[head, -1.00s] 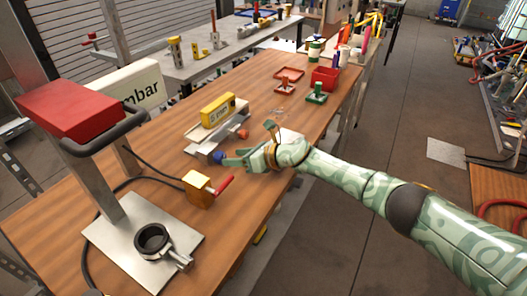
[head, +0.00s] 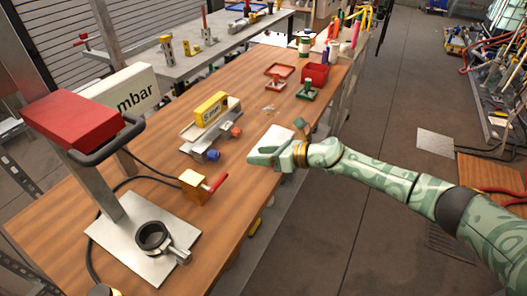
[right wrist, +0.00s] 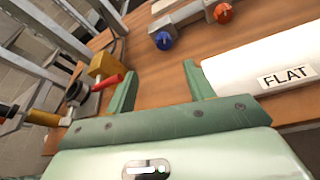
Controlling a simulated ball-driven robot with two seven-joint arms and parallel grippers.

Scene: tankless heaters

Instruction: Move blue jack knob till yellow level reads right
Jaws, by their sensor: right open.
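The blue jack knob (head: 213,155) is on the near end of a grey metal fixture (head: 197,142) on the wooden bench; it also shows in the right wrist view (right wrist: 164,41). The yellow level (head: 211,108) lies on top of the fixture; its reading is too small to make out. An orange knob (head: 236,131) sits on the fixture's right side, also in the right wrist view (right wrist: 222,13). My right gripper (head: 258,160) is open, to the right of the blue knob and apart from it. In the right wrist view its two fingers (right wrist: 160,85) are spread with nothing between them. My left gripper is not in view.
A white block marked FLAT (right wrist: 265,62) lies beside my right gripper. A yellow box with a red handle (head: 196,187) stands nearer, and a red-topped press stand (head: 72,115) is at left. Red trays (head: 315,76) and green-based pieces stand farther back.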

